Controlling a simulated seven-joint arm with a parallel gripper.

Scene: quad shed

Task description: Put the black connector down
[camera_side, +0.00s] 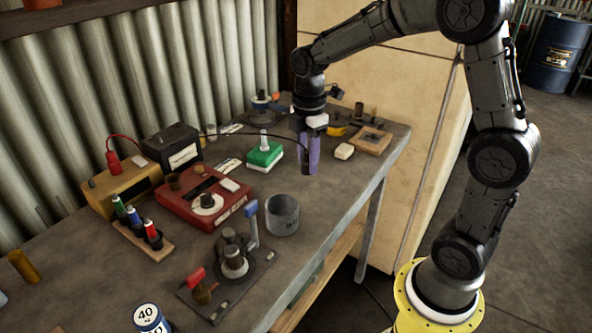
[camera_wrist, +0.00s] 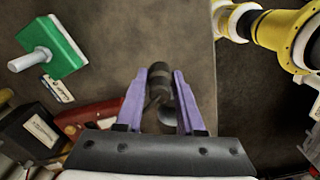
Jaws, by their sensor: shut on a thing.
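My gripper (camera_side: 308,158), with purple fingers, points down over the right part of the workbench, just right of the green block. In the wrist view my gripper (camera_wrist: 159,80) is shut on the black connector (camera_wrist: 158,78), a dark ribbed cylinder between the fingertips. In the side view the connector (camera_side: 307,168) shows as a dark piece low between the fingers, close to the bench top. I cannot tell whether it touches the bench. A thin black cable arcs from the left side of the bench toward my gripper.
The green block with a white post (camera_side: 265,153) stands left of my gripper. A cream block (camera_side: 344,151) and a wooden frame (camera_side: 371,140) lie to the right. A grey pot (camera_side: 282,215) and red box (camera_side: 205,198) stand nearer. The bench's front edge (camera_side: 352,212) is close.

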